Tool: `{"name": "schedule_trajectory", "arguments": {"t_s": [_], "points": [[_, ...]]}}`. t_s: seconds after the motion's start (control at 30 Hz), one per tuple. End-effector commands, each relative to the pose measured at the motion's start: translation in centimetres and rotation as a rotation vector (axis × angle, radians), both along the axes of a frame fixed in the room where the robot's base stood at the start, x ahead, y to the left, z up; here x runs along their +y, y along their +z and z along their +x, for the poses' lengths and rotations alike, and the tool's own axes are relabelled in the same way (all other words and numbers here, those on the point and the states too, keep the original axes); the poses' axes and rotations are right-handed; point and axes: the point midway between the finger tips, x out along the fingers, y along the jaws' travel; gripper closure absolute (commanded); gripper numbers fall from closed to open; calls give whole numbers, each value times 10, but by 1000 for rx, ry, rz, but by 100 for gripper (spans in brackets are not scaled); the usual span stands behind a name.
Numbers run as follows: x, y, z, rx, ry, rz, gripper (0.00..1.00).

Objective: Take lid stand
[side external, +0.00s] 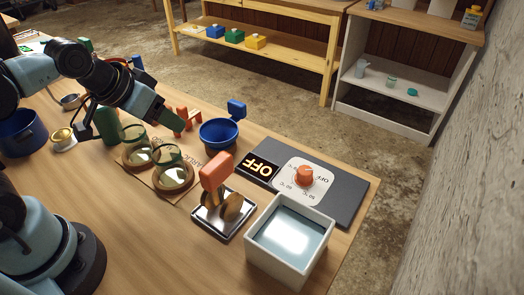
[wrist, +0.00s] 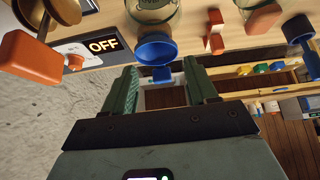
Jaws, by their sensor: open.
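What looks like the lid stand (side external: 215,172) has an orange upright handle with brownish-gold round lids (side external: 232,206) low on it. It stands in a dark-rimmed shiny tray (side external: 205,224) in front of the control panel. In the wrist view its orange handle (wrist: 30,60) is at the far left, with a gold lid partly showing above. My gripper (side external: 143,133) is above the table by the glass jars, behind and left of the stand, and apart from it. Its green fingers are spread and empty in the wrist view (wrist: 160,66), with the blue funnel (wrist: 155,50) showing beyond the fingertips.
Two glass jars (side external: 172,177) stand on a marked board left of the stand. A blue funnel (side external: 219,134) and small orange stand (side external: 187,119) are behind. The panel (side external: 345,190) reads OFF. A white-walled water bath (side external: 263,265) stands close right. Bare table lies front left.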

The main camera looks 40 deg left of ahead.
Motion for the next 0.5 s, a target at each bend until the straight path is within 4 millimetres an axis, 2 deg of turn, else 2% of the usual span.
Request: {"name": "schedule_trajectory", "arguments": {"t_s": [0.23,0.4,0.5], "points": [[-62,25,7,252,-32,-55,43],[-108,40,3,442,-26,-37,43],[-128,45,-1,519,-16,-14,43]]}}
